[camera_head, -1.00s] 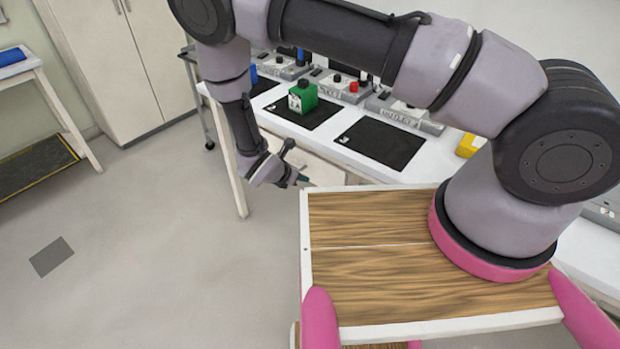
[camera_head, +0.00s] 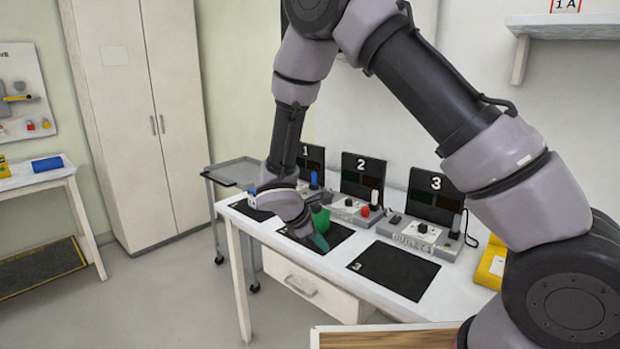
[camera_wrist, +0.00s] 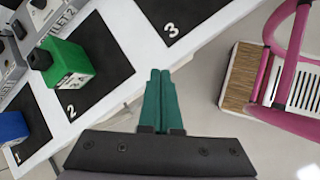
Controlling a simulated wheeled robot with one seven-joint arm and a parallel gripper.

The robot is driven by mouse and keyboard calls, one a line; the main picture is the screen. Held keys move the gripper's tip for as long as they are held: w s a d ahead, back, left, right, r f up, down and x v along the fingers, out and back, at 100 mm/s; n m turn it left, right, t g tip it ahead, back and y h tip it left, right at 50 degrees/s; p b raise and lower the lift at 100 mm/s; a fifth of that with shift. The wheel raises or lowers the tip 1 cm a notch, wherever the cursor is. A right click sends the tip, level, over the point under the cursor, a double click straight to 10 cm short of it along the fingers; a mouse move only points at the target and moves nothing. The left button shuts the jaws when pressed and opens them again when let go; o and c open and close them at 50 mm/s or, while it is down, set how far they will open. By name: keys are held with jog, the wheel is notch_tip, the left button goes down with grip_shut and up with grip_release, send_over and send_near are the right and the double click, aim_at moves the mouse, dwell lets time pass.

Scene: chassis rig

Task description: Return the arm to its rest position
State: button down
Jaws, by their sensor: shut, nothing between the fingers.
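My arm is bent high in the head view, with its forearm hanging down. My gripper (camera_head: 320,242) points downward at the end of it, over the front part of the white workbench (camera_head: 235,222) in the picture. Its teal fingers (camera_wrist: 160,85) are together in the wrist view, with nothing between them.
Black mat 3 (camera_head: 395,270) is bare. Numbered outlet stations (camera_head: 433,208) line the bench's back. A blue object (camera_wrist: 10,128) stands at mat 1. A yellow object (camera_head: 491,265) is at right. A grey cart (camera_head: 235,172) and tall cabinet (camera_head: 140,120) stand left.

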jog(key=s+d+r+m+g+y, duration=0.1)
jog(key=d+r+m+y, duration=0.1)
jog(key=d+r+m, duration=0.7)
jog(key=s+d+r+m+g+y, duration=0.1)
jog(key=d+r+m+y, duration=0.3)
jog(key=r, duration=0.9)
jog(key=s+d+r+m+t, duration=0.2)
jog(key=s+d+r+m, duration=0.2)
jog(key=s+r, duration=0.3)
jog(key=s+d+r+m+t+y, duration=0.1)
jog(key=s+d+r+m+t, duration=0.2)
jog(key=s+r+m, duration=0.3)
notch_tip(320, 180, up, 2)
jog(key=shift+s+d+r+y, duration=0.1)
jog(key=shift+s+d+y, duration=0.2)
jog(key=shift+s+d, duration=0.45)
jog(key=shift+w+d, duration=0.1)
